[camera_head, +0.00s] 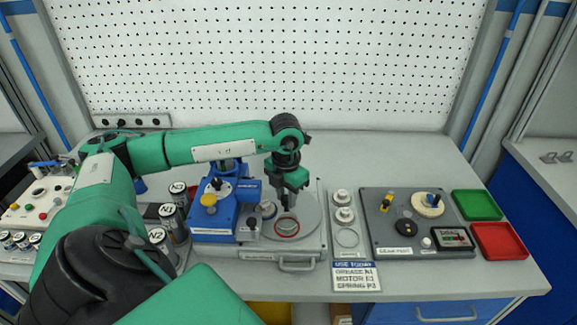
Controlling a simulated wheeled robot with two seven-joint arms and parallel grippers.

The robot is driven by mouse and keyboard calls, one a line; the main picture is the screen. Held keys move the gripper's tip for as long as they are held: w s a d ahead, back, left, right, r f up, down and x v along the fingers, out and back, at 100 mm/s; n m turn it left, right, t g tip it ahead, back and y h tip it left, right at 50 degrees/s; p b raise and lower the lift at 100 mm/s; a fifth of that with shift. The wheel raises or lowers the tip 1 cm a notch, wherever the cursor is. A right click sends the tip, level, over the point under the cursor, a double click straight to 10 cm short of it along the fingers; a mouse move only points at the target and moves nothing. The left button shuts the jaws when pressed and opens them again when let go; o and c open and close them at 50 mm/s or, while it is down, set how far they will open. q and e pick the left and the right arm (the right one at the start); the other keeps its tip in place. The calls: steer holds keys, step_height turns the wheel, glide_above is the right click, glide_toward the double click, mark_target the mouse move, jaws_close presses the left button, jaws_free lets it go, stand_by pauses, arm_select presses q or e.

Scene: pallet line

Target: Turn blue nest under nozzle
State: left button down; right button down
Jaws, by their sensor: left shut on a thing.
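A grey round turntable (309,214) sits on a light grey base plate beside a blue machine (213,217) with a yellow knob. A red ring nest (286,228) shows on the disc's front part. A silver round piece (267,209) lies at its left, by the machine. I cannot make out a blue nest; the machine or my gripper may hide it. My left gripper (288,205) points down over the disc, just behind the red ring. Its jaws are shut on a small part of the turntable, mostly hidden by the fingers. My right gripper is not in view.
Several labelled cans (169,217) stand left of the machine. A sign (357,276) lies in front of silver round parts (343,215). At right are a dark grey panel (381,231), a green tray (477,205) and a red tray (499,241).

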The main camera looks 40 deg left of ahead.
mark_target(286, 197)
arm_select(q)
steer(key=shift+m, duration=0.3)
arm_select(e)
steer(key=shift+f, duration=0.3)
arm_select(q)
steer(key=c, duration=1.1)
jaws_free()
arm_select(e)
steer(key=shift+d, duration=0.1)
arm_select(q)
step_height(286, 197, up, 5)
steer(key=shift+w+r+b, duration=0.1)
steer(key=shift+b, duration=0.6)
step_height(286, 197, up, 9)
steer(key=shift+f+b, duration=0.2)
steer(key=shift+b, duration=0.2)
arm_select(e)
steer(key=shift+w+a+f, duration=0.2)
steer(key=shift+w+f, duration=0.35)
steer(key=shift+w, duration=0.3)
